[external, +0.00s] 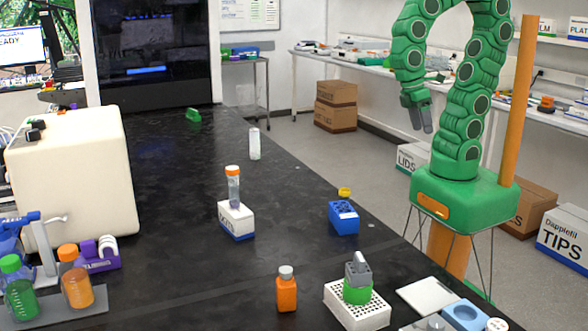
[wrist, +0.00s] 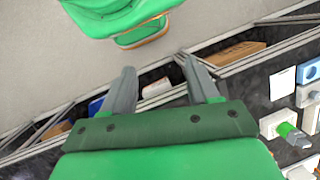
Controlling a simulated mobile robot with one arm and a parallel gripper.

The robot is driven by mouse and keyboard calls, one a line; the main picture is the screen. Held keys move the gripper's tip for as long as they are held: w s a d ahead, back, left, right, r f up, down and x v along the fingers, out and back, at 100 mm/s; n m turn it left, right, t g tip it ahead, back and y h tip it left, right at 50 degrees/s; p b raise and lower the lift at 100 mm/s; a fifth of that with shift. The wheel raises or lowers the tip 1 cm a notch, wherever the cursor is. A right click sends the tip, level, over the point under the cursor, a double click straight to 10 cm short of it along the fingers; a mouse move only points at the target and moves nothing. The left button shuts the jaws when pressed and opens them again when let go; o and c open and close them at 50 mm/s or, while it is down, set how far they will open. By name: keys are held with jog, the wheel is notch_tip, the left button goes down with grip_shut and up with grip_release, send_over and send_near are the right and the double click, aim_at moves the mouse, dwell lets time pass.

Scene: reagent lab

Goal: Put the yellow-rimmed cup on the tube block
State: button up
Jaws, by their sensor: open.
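In the external view, a small yellow-topped item (external: 344,192), which seems to be the yellow-rimmed cup, shows just above a blue block with holes (external: 343,218). I cannot tell if it stands on this block or behind it. A white and blue block (external: 237,221) to the left holds an upright clear tube with an orange cap (external: 233,185). I cannot tell which of the two is the tube block. My gripper (external: 422,122) hangs beyond the bench's right edge, far from both. In the wrist view, my gripper (wrist: 155,66) is open, with nothing between its fingers.
A white rack (external: 343,306) bearing a green and grey item (external: 357,283) stands at the front, beside an orange bottle (external: 286,291). A clear cylinder (external: 254,144) and a green item (external: 193,115) stand farther back. The black bench between them has free room.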

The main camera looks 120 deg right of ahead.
jog(key=shift+s+d+r+n+t+h, duration=0.15)
jog(key=shift+s+d+r+n+h, duration=0.2)
jog(key=shift+s+d, duration=0.2)
jog(key=shift+s+d+r+n+t+h, duration=0.2)
jog(key=shift+s+d+r+n+h, duration=0.1)
jog(key=shift+s+d+n+h, duration=0.2)
jog(key=shift+s+d+r+n+t+h, duration=0.15)
jog(key=shift+s+d+r+n+h, duration=0.1)
jog(key=shift+s+d+r+n, duration=0.25)
jog(key=shift+s+f, duration=0.1)
jog(key=shift+f, duration=0.15)
